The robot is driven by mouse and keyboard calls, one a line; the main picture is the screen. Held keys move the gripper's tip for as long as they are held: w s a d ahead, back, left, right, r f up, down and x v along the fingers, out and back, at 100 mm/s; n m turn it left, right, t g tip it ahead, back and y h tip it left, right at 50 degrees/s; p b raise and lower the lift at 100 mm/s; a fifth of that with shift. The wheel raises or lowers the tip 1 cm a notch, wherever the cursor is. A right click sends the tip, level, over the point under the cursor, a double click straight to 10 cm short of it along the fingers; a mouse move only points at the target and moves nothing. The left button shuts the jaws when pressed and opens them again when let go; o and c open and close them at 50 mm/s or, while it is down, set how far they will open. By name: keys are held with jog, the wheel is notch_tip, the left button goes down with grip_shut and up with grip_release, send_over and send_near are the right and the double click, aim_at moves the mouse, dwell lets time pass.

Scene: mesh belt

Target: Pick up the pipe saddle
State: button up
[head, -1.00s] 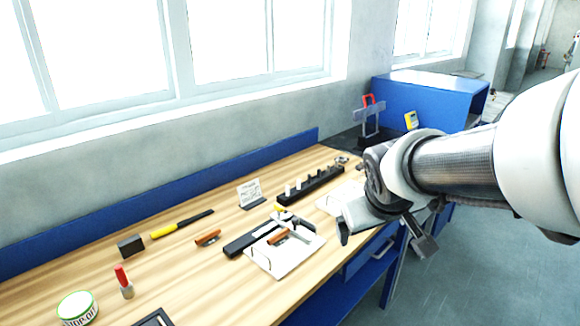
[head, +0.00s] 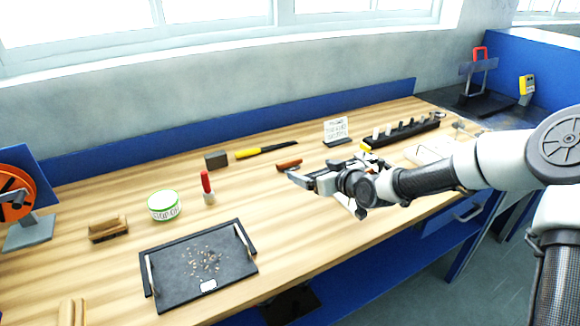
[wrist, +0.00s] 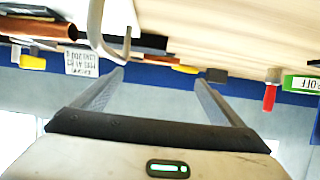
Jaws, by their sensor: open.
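No piece can be named the pipe saddle with certainty. A copper-brown curved piece (head: 289,164) lies on the bench just beyond my gripper in the head view. In the wrist view, a similar copper-brown piece (wrist: 40,27) shows at the upper left, apart from the fingers. My gripper (head: 326,194) is above the bench near its front edge, fingers spread. It is open and empty, with both fingers also in the wrist view (wrist: 160,90). My arm hides part of the bench behind it.
A black tray (head: 165,262) with debris lies at front left. Bare wood lies between the tray and my gripper.

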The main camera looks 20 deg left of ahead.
send_near(290, 161)
jog(key=x, duration=0.3)
jog(key=shift+d+f, duration=0.1)
jog(key=shift+f, duration=0.25)
jog(key=x, duration=0.5)
jog(key=shift+a+r, duration=0.2)
jog(key=shift+r, duration=0.1)
jog(key=c, duration=1.3)
